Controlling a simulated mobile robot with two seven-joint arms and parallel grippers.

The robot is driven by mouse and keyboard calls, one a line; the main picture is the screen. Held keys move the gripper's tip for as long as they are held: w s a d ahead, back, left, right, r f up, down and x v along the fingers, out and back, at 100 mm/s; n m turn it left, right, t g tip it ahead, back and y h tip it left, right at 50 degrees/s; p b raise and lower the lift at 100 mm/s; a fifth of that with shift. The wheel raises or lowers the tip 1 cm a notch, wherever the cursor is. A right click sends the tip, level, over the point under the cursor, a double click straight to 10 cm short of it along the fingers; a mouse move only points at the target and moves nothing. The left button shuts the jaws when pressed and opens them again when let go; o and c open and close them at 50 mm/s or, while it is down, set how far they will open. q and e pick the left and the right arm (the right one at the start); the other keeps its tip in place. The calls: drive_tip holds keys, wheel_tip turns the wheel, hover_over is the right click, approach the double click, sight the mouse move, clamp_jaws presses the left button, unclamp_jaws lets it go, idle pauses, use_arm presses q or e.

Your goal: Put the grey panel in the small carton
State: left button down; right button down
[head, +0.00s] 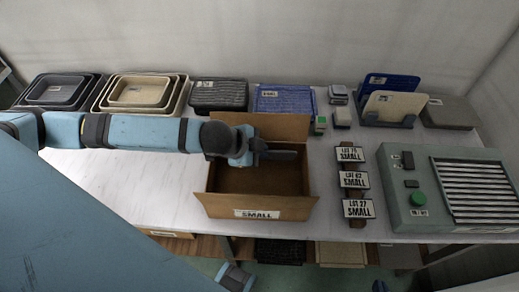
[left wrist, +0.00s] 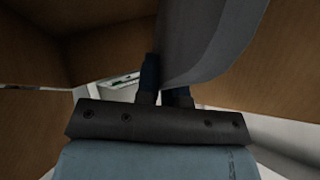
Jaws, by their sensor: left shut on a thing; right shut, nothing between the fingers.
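The small carton (head: 257,214), brown and open with a "SMALL" label on its front, stands near the front edge of the table. My left gripper (head: 262,152) is over the carton, by its back flap. It is shut on the grey panel (head: 284,155), which shows as a thin dark strip over the carton's opening. In the left wrist view the panel (left wrist: 205,40) rises from the fingers (left wrist: 163,88), with brown carton walls around it. I cannot tell whether the panel touches the carton's floor. My right gripper is not in view.
Nested trays (head: 52,94), cream trays (head: 138,92), a black tray (head: 219,96) and a blue one (head: 286,99) line the back. Several lot signs (head: 357,208) stand right of the carton. A grey-green machine (head: 420,210) with a green button is further right. The table left of the carton is clear.

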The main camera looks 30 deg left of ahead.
use_arm(q)
drive_tip(key=shift+f, duration=0.65)
idle(0.5)
drive_tip(key=c, duration=1.2)
unclamp_jaws()
drive_tip(key=shift+o, duration=0.2)
drive_tip(key=v, duration=1.4)
